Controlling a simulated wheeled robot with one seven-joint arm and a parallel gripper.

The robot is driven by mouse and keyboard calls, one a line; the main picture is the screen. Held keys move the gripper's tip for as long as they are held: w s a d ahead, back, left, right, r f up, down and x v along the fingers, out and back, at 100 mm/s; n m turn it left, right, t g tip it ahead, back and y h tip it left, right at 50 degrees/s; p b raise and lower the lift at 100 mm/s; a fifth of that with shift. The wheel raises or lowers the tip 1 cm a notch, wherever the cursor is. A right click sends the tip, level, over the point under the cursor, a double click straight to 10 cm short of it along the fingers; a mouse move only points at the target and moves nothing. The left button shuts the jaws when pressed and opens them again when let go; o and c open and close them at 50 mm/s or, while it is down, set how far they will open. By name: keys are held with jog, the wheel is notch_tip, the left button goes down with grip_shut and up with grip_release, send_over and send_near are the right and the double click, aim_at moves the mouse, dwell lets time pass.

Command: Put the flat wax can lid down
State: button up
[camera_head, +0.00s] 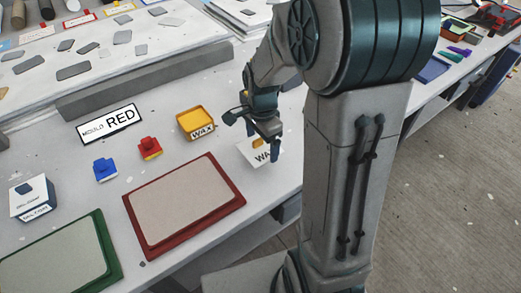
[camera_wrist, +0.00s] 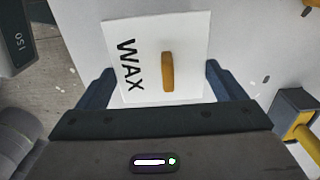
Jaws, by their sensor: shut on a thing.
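The wax can lid (camera_head: 258,156) is a flat white square with "WAX" in black and an orange-yellow handle. My gripper (camera_head: 264,140) is shut on it, near the front edge of the bench. In the wrist view the lid (camera_wrist: 140,32) lies between the two dark fingers of my gripper (camera_wrist: 160,72), one at each side edge. It looks about level with its lettered face up. I cannot tell whether its underside touches the bench. The yellow wax can (camera_head: 195,121) stands open to the left of my gripper, with a "WAX" label on its front.
A red-framed mould (camera_head: 187,205) lies on the bench (camera_head: 240,195) in front of the can. Red (camera_head: 150,148) and blue (camera_head: 104,169) small blocks and a "MOULD RED" sign (camera_head: 109,124) are further left. A grey ledge (camera_head: 150,80) runs behind. The floor lies beyond the bench edge.

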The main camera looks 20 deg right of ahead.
aim_at(261, 147)
jog(key=shift+a+f, duration=0.15)
jog(key=shift+f, duration=1.9)
jog(key=shift+f, duration=0.1)
jog(key=shift+f, duration=0.15)
jog(key=o, duration=0.7)
